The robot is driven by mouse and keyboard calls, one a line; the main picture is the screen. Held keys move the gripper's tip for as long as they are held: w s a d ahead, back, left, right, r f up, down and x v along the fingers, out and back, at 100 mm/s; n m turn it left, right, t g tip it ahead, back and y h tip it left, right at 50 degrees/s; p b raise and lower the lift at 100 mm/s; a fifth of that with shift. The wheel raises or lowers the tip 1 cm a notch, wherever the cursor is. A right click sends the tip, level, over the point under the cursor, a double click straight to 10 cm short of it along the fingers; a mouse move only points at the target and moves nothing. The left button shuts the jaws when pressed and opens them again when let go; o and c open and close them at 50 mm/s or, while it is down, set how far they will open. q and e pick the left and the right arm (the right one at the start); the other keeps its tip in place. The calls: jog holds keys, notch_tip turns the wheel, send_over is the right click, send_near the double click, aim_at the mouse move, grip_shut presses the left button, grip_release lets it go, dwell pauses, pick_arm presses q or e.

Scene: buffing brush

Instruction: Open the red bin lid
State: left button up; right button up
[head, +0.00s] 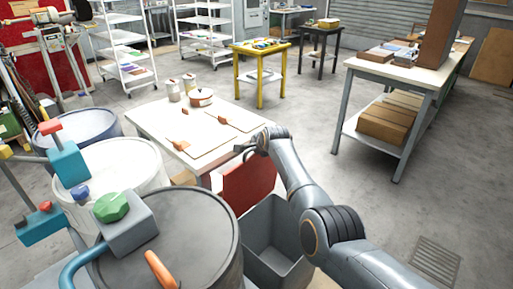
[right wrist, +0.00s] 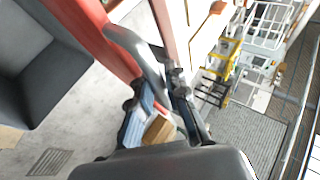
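The grey bin (head: 272,238) stands below the near side of the white table, and its dark inside shows. Its red lid (head: 248,187) is raised and stands steeply up at the bin's far side. In the right wrist view the red lid (right wrist: 88,38) runs along the top left, beside the grey bin (right wrist: 45,62). My right gripper (head: 241,149) is at the lid's upper edge. In the wrist view its fingers (right wrist: 165,92) are close to a grey curved bar (right wrist: 140,52) beside the lid; whether they grip it is unclear. My left gripper is not in view.
The white table (head: 155,116) holds pale boards, brown-handled pieces and jars. Several drums (head: 190,215) stand at the left, close to the bin. A workbench (head: 385,72) with boxes stands at the right. The floor (head: 300,110) between is clear.

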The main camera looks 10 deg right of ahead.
jog(key=o, duration=0.3)
jog(key=shift+r, duration=0.1)
jog(key=shift+s, duration=0.1)
jog(key=shift+s+r, duration=0.25)
jog(key=shift+s, duration=0.1)
jog(key=v, duration=1.1)
